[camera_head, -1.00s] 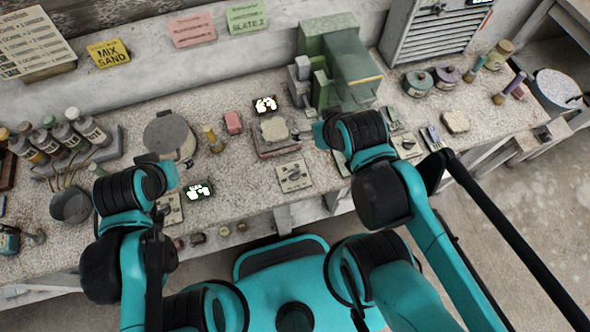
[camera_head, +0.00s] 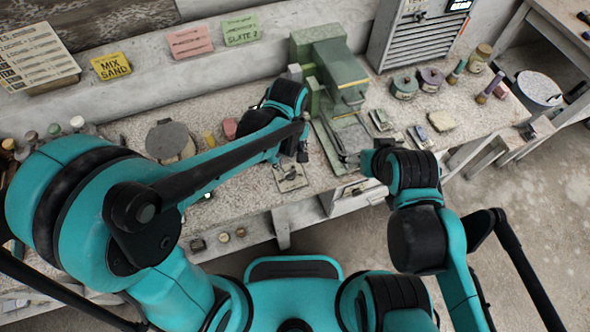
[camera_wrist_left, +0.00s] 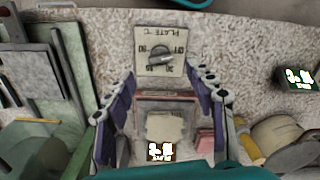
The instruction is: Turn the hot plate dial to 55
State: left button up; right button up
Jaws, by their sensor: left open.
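The hot plate dial (camera_wrist_left: 160,58) is a grey knob on a pale square panel marked "PLATE °C", seen upside down in the left wrist view. I cannot read its setting surely. In the head view the panel (camera_head: 290,180) lies near the bench's front edge. My left gripper (camera_head: 291,156) is above it, partly hidden by its arm. In the wrist view its fingers (camera_wrist_left: 162,74) are spread, empty, and point toward the dial, apart from it. The hot plate (camera_wrist_left: 166,97) with a pale slab lies between the fingers. My right gripper (camera_head: 374,157) is at the bench's front edge, its jaws unclear.
A green machine (camera_head: 335,65) stands behind and right of the panel. A pink block (camera_wrist_left: 205,141) and a dark lit display (camera_wrist_left: 297,77) lie nearby. Bare bench surrounds the dial panel.

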aim_at(290, 172)
pick_arm(q)
notch_tip(290, 172, down, 7)
jog(key=shift+r+b, duration=0.2)
jog(key=shift+b, duration=0.9)
jog(key=shift+c, duration=0.3)
jog(key=c, duration=1.1)
